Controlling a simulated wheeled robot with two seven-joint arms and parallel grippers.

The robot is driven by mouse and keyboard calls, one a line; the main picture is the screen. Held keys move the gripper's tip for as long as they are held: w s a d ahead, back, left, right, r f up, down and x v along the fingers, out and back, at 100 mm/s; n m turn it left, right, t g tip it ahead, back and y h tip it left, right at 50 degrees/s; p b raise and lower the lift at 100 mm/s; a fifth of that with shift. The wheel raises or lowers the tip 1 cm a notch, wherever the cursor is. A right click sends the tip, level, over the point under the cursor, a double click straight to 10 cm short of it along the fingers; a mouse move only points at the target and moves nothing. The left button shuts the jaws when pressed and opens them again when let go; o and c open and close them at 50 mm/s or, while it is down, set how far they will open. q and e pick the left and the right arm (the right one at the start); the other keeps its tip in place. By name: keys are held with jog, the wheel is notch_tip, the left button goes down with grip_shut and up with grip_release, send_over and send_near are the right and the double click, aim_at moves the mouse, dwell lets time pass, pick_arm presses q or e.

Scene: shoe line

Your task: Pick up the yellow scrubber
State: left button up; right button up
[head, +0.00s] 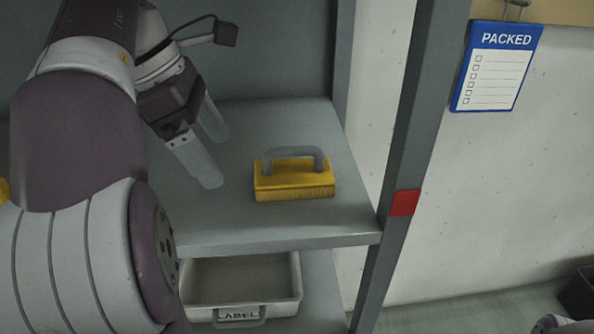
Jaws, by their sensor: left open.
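The yellow scrubber (293,188) sits upright on the grey shelf (262,225), near its right end, with its grey arched handle on top. My left gripper (217,160) is above the shelf, to the left of the scrubber and apart from it. Its two pale, see-through fingers are spread, point down and to the right, and hold nothing. My left arm covers the left part of the view and hides the shelf's left side. The fingers of my right gripper do not show.
A grey bin (294,290) with a label holder stands on the level below. A grey post (408,160) with a red mark rises right of the shelf. A blue PACKED checklist board (497,66) hangs at the upper right. A dark container (580,293) is at the right edge.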

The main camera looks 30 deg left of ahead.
aim_at(272, 160)
pick_arm(q)
jog(key=w+d, duration=0.1)
jog(key=d, duration=0.1)
jog(key=w+d, duration=0.1)
jog(key=d, duration=0.1)
jog(key=w+d, duration=0.1)
jog(key=shift+w+d+f, duration=0.15)
jog(key=shift+w+d, duration=0.2)
jog(key=shift+d, duration=0.05)
jog(key=b+x, duration=0.2)
jog(key=x, duration=0.3)
jog(key=shift+b, duration=0.3)
jog(key=c, duration=1.1)
